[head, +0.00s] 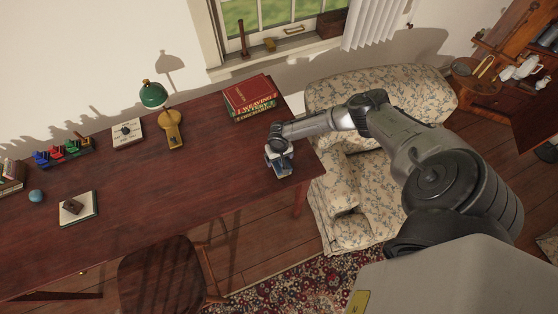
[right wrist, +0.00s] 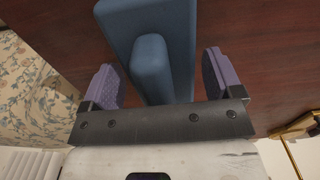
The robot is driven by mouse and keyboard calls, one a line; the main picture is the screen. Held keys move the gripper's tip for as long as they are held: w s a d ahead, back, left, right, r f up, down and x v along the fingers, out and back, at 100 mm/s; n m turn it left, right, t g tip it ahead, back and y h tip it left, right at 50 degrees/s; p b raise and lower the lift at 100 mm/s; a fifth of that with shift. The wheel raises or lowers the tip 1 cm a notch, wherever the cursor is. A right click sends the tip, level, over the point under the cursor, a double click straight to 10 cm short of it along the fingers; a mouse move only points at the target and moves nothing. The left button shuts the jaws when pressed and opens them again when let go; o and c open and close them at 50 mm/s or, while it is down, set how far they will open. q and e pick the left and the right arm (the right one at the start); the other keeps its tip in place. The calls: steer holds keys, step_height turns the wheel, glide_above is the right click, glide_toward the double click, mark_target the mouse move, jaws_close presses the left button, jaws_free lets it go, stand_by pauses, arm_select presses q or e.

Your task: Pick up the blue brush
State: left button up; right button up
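The blue brush (right wrist: 150,70) lies on the dark wooden desk (head: 215,185) near its right end. In the right wrist view it shows a wide blue base with a raised, rounded handle. In the head view my right gripper (head: 280,160) is over it and hides most of it. My right gripper is open, with its two purple finger pads (right wrist: 104,88) (right wrist: 216,77) on either side of the handle. Gaps show between the pads and the handle. My left gripper is not in view.
Stacked books (head: 250,97) stand behind the gripper at the desk's back edge. A green lamp (head: 154,95) and a notebook (head: 78,208) are farther left. A floral armchair (head: 350,100) stands against the right side. The desk's middle is clear.

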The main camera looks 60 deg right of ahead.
steer(key=c, duration=0.8)
steer(key=shift+r, duration=0.45)
steer(key=r, duration=0.2)
steer(key=s+r, duration=0.1)
steer(key=r, duration=0.1)
steer(key=shift+s+d, duration=0.1)
steer(key=shift+d, duration=0.05)
steer(key=s+r, duration=0.2)
steer(key=s, duration=0.1)
steer(key=s+d+r, duration=0.1)
steer(key=s+r, duration=0.1)
steer(key=s, duration=0.2)
steer(key=s+r, duration=0.2)
steer(key=s, duration=0.1)
steer(key=shift+s+d+r, duration=0.1)
steer(key=shift+s+d, duration=0.1)
steer(key=shift+d, duration=0.05)
